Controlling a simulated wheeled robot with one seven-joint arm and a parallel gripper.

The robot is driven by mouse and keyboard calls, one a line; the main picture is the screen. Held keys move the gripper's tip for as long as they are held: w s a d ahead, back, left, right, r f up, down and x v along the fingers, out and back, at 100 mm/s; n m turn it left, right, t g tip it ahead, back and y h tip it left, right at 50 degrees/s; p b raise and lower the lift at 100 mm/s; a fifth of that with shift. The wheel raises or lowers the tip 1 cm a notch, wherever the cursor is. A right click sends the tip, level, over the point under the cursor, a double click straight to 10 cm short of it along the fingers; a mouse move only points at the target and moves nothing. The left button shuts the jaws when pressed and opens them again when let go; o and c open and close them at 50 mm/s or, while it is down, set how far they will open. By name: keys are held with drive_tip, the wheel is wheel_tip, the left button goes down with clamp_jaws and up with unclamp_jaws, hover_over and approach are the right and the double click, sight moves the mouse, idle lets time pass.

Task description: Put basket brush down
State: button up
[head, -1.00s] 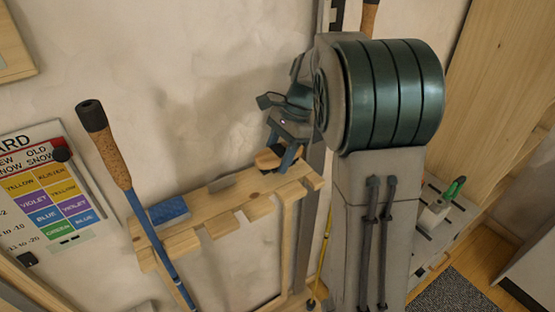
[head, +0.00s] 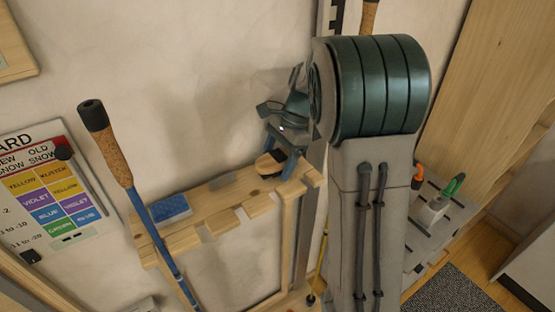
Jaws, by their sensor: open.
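The basket brush (head: 268,164), a small piece with a pale wooden top and a dark underside, sits at the right end of the narrow wooden bench (head: 232,196). My gripper (head: 280,156) is over that end of the bench, its blue fingers apart. One finger reaches down at the brush's right side and the other is behind and above it. The brush looks to rest on the bench top; whether a finger touches it I cannot tell. The arm hides the area just to the right.
A blue block (head: 170,209) lies on the bench's left part. A ski pole with a cork grip (head: 108,150) stands in front of it. A wax chart (head: 55,190) hangs on the wall at left. A grey surface with tools (head: 440,208) stands at right.

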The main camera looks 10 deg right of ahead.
drive_tip(key=v, duration=1.1)
drive_tip(key=shift+r, duration=0.2)
drive_tip(key=s+a+f+n+t+h, duration=0.2)
drive_tip(key=s+n, duration=0.5)
drive_tip(key=s, duration=0.4)
drive_tip(key=s+a+f+n+t+h, duration=0.2)
drive_tip(key=s+f+n, duration=0.3)
drive_tip(key=s, duration=0.6)
drive_tip(key=n+t, duration=0.1)
drive_tip(key=n, duration=0.1)
drive_tip(key=shift+s+n, duration=0.2)
drive_tip(key=shift+n, duration=0.1)
drive_tip(key=shift+c, duration=0.2)
